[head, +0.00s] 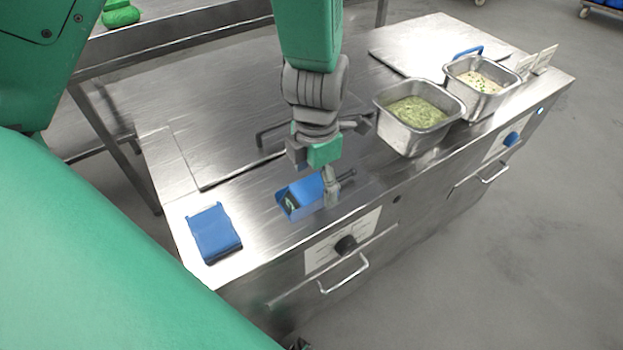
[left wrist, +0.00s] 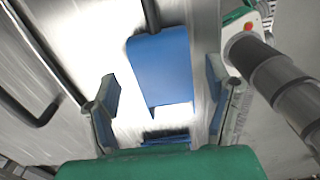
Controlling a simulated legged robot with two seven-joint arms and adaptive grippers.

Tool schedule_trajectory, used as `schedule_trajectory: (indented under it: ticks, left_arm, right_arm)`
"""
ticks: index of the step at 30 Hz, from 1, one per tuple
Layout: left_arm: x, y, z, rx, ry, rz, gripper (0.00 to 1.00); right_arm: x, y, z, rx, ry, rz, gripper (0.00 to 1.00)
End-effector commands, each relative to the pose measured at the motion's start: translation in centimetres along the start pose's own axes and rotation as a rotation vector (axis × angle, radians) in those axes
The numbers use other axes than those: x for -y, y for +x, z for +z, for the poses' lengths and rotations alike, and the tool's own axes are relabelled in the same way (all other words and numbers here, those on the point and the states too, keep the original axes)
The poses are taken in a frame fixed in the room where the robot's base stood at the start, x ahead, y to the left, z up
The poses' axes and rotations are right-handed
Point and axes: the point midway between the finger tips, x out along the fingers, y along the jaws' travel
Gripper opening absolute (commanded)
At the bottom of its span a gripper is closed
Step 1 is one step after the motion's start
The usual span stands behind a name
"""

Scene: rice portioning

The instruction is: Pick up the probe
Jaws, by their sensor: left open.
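My left gripper (head: 338,180) hangs from above over the front of the steel counter, beside a blue box-like object (head: 303,190) with a dark, small-screened end. I cannot tell whether this is the probe or its holder. In the left wrist view my left gripper (left wrist: 165,100) is open and empty, its two fingers set wide apart. A blue piece (left wrist: 160,68) with a dark rod at its top lies beyond and between the fingers, with no visible contact. The lower part of the blue box is partly hidden by the gripper in the head view. My right gripper is not in view.
A flat blue case (head: 213,235) lies at the counter's front left corner. Two steel pans, one with green food (head: 408,135) and one with pale food (head: 476,95), stand to the right. A dark bar handle (head: 270,135) rises behind. The counter (head: 190,205) has bare room at left.

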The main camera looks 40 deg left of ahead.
Motion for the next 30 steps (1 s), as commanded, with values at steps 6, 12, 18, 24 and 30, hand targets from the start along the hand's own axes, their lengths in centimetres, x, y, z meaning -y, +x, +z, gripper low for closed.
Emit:
schedule_trajectory:
  ticks: [6,12,18,24,30]
  left_arm:
    - [0.2,2.7,0.0,0.000,-0.001,-0.002,0.72]
    - [0.2,2.7,0.0,0.001,-0.001,-0.001,0.72]
    - [0.1,2.7,0.0,0.000,-0.001,-0.001,0.20]
    - [0.1,2.8,0.0,0.000,-0.001,0.000,0.19]
    - [0.1,1.8,0.1,0.001,-0.001,0.001,0.19]
  right_arm:
    - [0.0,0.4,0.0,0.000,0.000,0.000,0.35]
    - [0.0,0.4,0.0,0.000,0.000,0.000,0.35]
    - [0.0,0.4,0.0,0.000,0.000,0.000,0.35]
    - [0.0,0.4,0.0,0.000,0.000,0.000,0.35]
    - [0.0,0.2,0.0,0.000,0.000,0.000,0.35]
